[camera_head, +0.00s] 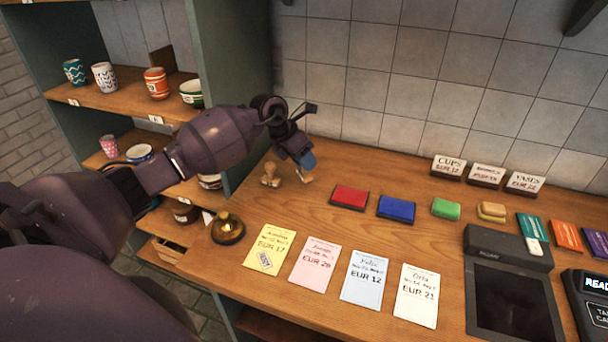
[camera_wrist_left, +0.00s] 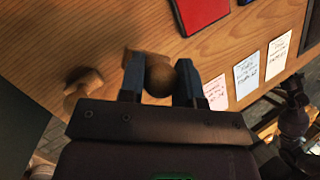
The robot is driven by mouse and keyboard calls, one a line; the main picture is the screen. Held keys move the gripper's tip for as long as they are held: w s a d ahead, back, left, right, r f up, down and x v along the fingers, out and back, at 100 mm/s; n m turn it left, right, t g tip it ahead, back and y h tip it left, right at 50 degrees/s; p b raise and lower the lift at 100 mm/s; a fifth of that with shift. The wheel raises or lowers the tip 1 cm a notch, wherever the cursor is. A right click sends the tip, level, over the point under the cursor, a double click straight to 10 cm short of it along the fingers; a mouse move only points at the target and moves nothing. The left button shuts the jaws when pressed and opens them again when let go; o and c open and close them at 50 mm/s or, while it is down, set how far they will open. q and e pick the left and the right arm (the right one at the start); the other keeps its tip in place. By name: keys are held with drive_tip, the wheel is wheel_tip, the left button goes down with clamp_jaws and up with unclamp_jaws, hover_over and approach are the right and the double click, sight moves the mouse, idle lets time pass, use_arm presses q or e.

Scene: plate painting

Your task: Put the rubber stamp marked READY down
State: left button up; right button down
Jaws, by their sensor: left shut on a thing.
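My left gripper (camera_head: 302,158) is over the back left of the wooden counter, pointing down. It is shut on a wooden stamp (camera_head: 304,175); the stamp's round knob (camera_wrist_left: 159,76) sits between the two fingers in the left wrist view. The held stamp is upright, at or just above the counter; I cannot tell whether it touches. Its marking is hidden. A second wooden stamp (camera_head: 270,176) stands on the counter just left of it, and also shows in the left wrist view (camera_wrist_left: 82,88). My right gripper is not in view.
A red ink pad (camera_head: 350,197) and a blue ink pad (camera_head: 396,208) lie to the right. Yellow, pink, blue and white price slips lie along the front. A round brass-coloured object (camera_head: 228,230) stands at the front left edge. The tiled wall is close behind.

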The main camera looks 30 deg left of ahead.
sight(301, 172)
use_arm(q)
drive_tip(key=shift+f, duration=0.8)
wheel_tip(301, 172, down, 3)
drive_tip(key=shift+f, duration=0.4)
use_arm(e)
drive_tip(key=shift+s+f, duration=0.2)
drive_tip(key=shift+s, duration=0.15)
